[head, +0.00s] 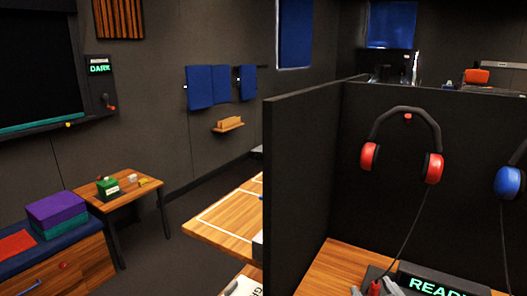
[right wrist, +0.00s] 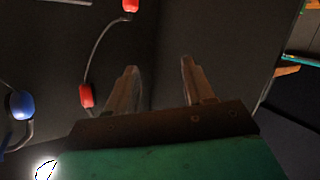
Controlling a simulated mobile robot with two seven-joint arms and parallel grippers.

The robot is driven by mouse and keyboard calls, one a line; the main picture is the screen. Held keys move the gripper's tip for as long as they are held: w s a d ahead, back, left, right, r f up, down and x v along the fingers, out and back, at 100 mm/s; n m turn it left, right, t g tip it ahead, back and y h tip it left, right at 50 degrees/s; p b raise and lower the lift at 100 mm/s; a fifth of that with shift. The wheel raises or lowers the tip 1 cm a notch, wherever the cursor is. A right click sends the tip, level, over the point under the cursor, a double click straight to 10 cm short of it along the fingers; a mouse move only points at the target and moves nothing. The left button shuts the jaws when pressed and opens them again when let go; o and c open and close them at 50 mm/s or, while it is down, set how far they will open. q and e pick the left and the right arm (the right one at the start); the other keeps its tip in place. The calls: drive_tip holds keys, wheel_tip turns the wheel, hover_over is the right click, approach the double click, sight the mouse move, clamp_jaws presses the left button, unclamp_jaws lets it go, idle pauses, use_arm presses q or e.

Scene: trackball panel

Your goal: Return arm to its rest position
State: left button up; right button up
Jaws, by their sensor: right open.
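My right gripper (head: 374,289) shows at the bottom edge of the head view, just left of the black READY box (head: 437,284). In the right wrist view the two fingers (right wrist: 158,72) stand wide apart with only the dark panel behind. The red headphones (head: 408,115) hang on the black partition. My left gripper is not in view.
A tall black partition (head: 297,170) stands left of my right gripper. Blue headphones (head: 508,182) hang at the right edge. A wooden table (head: 222,228) with white lines is beyond the partition. A small side table (head: 143,188) and a purple box (head: 55,207) are at the left.

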drive_tip(key=s+d+f+m+g, duration=0.1)
drive_tip(key=s+f+g, duration=0.55)
drive_tip(key=s, duration=0.35)
drive_tip(key=s+f+g, duration=0.5)
drive_tip(key=s+f, duration=0.2)
drive_tip(key=s, duration=0.4)
drive_tip(key=w+a+f+t+y, duration=0.2)
drive_tip(key=w+f+t, duration=0.5)
drive_tip(key=w+f, duration=0.1)
drive_tip(key=shift+a+f+n, duration=0.3)
drive_tip(key=shift+a+f, duration=0.05)
drive_tip(key=shift+c, duration=0.4)
